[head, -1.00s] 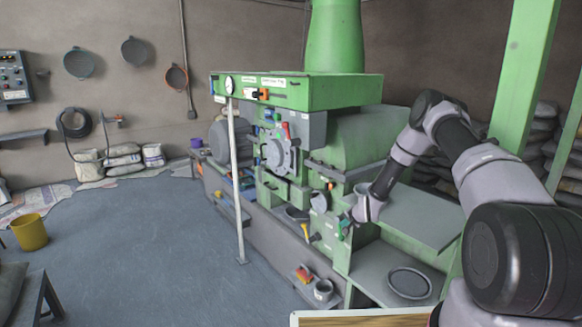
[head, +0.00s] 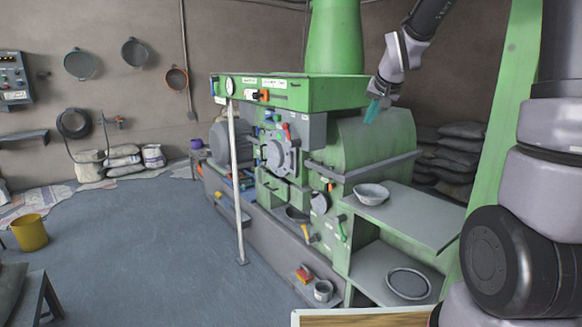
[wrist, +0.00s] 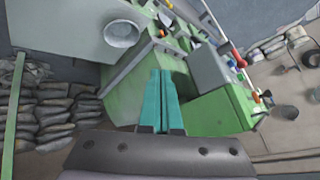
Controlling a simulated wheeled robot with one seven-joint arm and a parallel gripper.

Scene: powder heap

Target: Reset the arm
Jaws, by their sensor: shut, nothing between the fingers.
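My gripper (head: 373,110) is raised in the head view, in front of the green machine's rounded housing (head: 375,140) and well above the grey shelf. Its teal fingers are together with nothing between them. In the wrist view the two teal fingers (wrist: 161,78) lie side by side, with the green machine (wrist: 222,112) beyond them. My arm comes down to the gripper from the top right of the head view.
A grey bowl (head: 371,193) stands on the upper shelf (head: 425,222). A round sieve (head: 409,283) lies on the lower shelf. A green post (head: 495,150) stands close to my arm. Sacks (head: 455,155) are stacked behind. The floor at left is open around a yellow bucket (head: 30,232).

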